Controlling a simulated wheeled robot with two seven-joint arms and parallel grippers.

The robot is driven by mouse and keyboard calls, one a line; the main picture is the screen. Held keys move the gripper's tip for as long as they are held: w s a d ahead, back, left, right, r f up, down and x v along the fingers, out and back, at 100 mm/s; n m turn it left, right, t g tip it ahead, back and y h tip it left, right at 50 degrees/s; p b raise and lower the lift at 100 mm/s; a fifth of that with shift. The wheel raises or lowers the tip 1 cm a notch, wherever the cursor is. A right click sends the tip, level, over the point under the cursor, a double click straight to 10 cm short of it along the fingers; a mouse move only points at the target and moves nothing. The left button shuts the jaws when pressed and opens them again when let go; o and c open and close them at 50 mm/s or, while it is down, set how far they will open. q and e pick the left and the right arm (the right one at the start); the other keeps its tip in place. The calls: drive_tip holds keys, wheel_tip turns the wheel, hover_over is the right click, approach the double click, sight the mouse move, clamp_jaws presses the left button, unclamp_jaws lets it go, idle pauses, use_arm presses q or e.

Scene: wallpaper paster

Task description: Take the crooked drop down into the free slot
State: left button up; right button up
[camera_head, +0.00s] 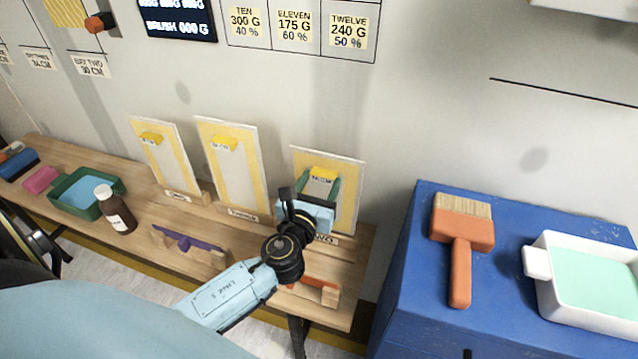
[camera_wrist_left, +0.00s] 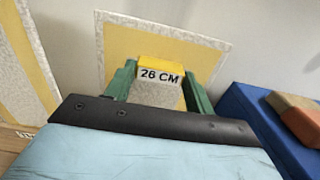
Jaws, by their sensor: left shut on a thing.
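A drop with a yellow top edge (camera_head: 323,173) and a grey-white patterned face is at the right-hand board (camera_head: 350,192). In the left wrist view the drop (camera_wrist_left: 160,92) carries a label that seems to read 26 CM. My left gripper (camera_head: 321,184) is shut on it, with one green finger (camera_wrist_left: 122,80) at each side. The drop's lower part is hidden by my gripper. I cannot tell whether it touches the board, which also shows in the left wrist view (camera_wrist_left: 215,55). Two other boards, left (camera_head: 172,165) and middle (camera_head: 235,180), each bear a yellow-topped piece. My right gripper is not in view.
The wooden bench (camera_head: 140,205) also holds a green tray (camera_head: 75,205), a brown bottle (camera_head: 114,212) and a purple piece on a wooden rack (camera_head: 185,242). A blue cabinet (camera_head: 400,270) at right carries an orange brush (camera_head: 461,245) and a white tray (camera_head: 580,320).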

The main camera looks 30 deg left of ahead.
sight(325, 187)
use_arm(q)
drive_tip(key=shift+f+b, duration=2)
drive_tip(key=shift+f, duration=0.4)
drive_tip(key=o, duration=1.1)
drive_tip(key=v, duration=1.3)
drive_tip(key=shift+s+d, duration=0.15)
drive_tip(key=shift+s, duration=0.05)
drive_tip(key=shift+r, duration=0.1)
